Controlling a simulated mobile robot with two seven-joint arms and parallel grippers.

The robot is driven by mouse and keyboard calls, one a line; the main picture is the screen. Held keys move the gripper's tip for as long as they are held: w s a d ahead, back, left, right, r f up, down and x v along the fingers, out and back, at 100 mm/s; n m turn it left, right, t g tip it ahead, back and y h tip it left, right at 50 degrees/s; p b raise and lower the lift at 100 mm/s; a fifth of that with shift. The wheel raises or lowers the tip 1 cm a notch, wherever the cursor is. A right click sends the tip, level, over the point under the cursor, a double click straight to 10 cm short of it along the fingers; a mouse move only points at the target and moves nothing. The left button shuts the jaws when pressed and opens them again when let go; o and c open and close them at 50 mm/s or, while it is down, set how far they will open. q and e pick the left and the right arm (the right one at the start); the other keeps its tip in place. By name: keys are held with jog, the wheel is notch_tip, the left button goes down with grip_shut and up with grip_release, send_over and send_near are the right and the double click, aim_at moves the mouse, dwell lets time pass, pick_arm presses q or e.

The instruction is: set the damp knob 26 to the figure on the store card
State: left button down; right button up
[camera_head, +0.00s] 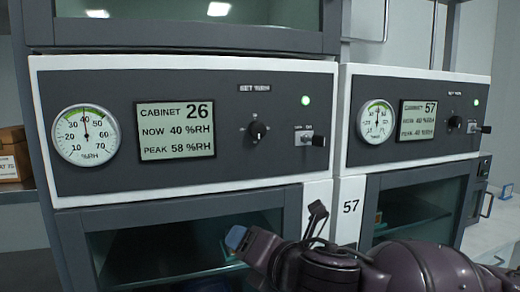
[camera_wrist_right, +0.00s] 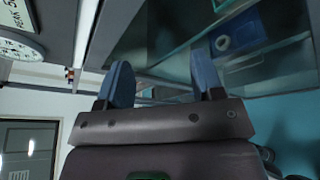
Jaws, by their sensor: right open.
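The cabinet 26 panel (camera_head: 75,185) is on the left in the head view. Its black damp knob (camera_head: 257,131) sits under a "SET %RH" label, right of the display (camera_head: 176,130), which reads NOW 40 %RH and PEAK 58 %RH. A round %RH dial (camera_head: 86,135) is at the panel's left. My right gripper (camera_head: 272,225) is below the knob and apart from it, in front of the cabinet's lower glass door. In the right wrist view its two blue fingertips (camera_wrist_right: 165,82) are spread with nothing between them. No store card is identifiable. My left gripper is not in view.
Cabinet 57's panel (camera_head: 420,155) stands to the right with its own knob (camera_head: 454,122). A labelled brown box (camera_head: 13,154) is on a shelf at far left.

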notch_tip(320, 180, up, 8)
jog(key=d+n+t+h+p, duration=0.1)
jog(key=n+t, duration=0.1)
jog(key=n, duration=0.2)
jog(key=n+t+h+p, duration=0.2)
jog(key=n+t, duration=0.1)
jog(key=n, duration=0.1)
send_near(259, 130)
jog(key=p+x, duration=0.1)
jog(key=x, duration=0.7)
jog(key=shift+r, duration=0.1)
jog(key=shift+w+a, duration=0.25)
jog(key=shift+w, duration=0.35)
jog(key=c, duration=0.9)
